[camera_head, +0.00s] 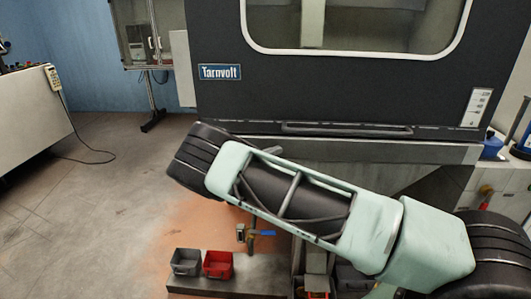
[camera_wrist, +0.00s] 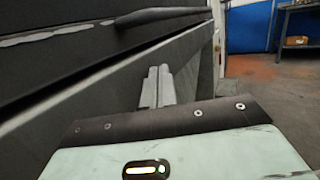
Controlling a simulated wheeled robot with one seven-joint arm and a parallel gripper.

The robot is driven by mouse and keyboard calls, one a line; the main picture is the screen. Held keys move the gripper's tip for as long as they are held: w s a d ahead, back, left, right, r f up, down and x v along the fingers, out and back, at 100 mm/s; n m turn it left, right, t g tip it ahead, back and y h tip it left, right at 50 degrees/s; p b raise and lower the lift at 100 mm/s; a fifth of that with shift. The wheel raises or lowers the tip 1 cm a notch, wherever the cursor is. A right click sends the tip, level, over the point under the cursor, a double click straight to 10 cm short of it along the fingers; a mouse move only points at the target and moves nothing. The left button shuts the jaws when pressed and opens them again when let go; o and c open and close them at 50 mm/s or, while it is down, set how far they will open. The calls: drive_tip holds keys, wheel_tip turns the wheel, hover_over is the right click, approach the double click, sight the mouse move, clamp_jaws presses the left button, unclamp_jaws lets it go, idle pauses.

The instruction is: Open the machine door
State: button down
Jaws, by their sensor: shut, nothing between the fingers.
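The machine door (camera_head: 330,85) is dark grey with a large rounded window and a "Tarnvolt" label. In the head view its lower edge sits flush above a lighter grey strip, so it looks closed. A long dark horizontal handle (camera_head: 345,130) runs along the door's lower part. In the wrist view the handle (camera_wrist: 160,15) crosses the top, standing off the door face. My gripper (camera_wrist: 157,82) shows in the wrist view with its two grey fingers together and empty. The fingers appear below the handle in the picture, apart from it.
My arm crosses in front of the machine's lower body. A grey bin (camera_head: 186,262) and a red bin (camera_head: 218,265) stand on a low platform below. The floor at left is open. A blue-framed shelf (camera_wrist: 298,25) stands at far right.

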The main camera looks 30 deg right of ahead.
sight(284, 140)
drive_tip(key=d, duration=0.3)
drive_tip(key=d+r, duration=0.1)
drive_tip(key=d, duration=0.1)
drive_tip(key=shift+s+d+p, duration=0.25)
drive_tip(key=shift+s+p, duration=0.05)
drive_tip(key=shift+p, duration=0.05)
drive_tip(key=shift+w+a+r, duration=0.1)
drive_tip(key=shift+a+r, duration=0.8)
drive_tip(key=shift+r, duration=0.25)
drive_tip(key=shift+a+r+p, duration=0.2)
drive_tip(key=shift+r+p, duration=0.15)
drive_tip(key=shift+r, duration=0.2)
wheel_tip(284, 140, up, 52)
drive_tip(key=p, duration=3.1)
drive_tip(key=shift+f, duration=0.2)
